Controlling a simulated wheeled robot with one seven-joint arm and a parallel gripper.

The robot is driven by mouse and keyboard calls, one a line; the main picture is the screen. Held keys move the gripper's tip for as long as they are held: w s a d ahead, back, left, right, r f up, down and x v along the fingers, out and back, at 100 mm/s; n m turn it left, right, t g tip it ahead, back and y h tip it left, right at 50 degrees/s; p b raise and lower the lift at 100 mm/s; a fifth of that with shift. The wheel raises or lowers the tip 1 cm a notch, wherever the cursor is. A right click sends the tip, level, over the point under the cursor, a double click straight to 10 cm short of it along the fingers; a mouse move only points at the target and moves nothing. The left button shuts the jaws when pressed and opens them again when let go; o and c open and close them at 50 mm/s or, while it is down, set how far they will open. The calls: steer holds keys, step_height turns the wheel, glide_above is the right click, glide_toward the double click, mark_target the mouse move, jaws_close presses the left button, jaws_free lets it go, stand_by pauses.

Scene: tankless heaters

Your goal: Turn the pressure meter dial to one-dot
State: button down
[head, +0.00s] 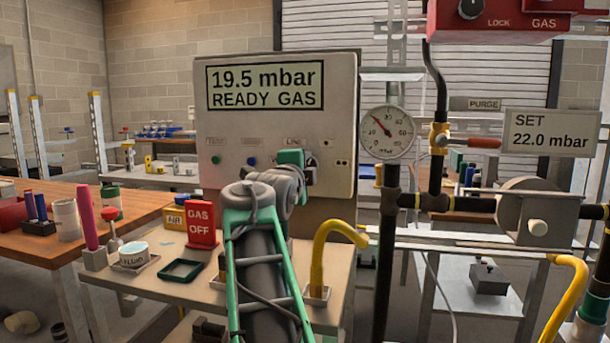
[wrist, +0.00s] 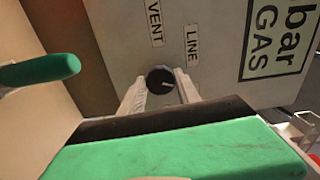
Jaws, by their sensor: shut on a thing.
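The pressure meter (head: 277,125) is a grey upright box; its screen (head: 265,86) reads 19.5 mbar READY GAS. In the wrist view its dial (wrist: 160,79) is a small round black knob with a pale pointer line, below the LINE label (wrist: 192,46). My gripper (wrist: 161,88) is shut on the dial, with one pale finger on each side. In the head view my wrist hides the dial. A small plate with dark dots (head: 341,162) is on the box front, right of my wrist. I cannot tell which mark the pointer faces.
Left of my arm, the bench holds a red GAS OFF block (head: 201,224), a green frame (head: 181,271) and a small white cup (head: 133,254). A yellow hose (head: 322,250) rises right of my arm. A round gauge (head: 387,132) and pipes stand right of the box.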

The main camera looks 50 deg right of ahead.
stand_by(0.4)
steer(key=c, duration=0.9)
jaws_free()
steer(key=shift+o, duration=0.2)
steer(key=shift+a, duration=0.1)
steer(key=v, duration=0.7)
steer(key=shift+s+a, duration=0.2)
steer(key=shift+a, duration=0.1)
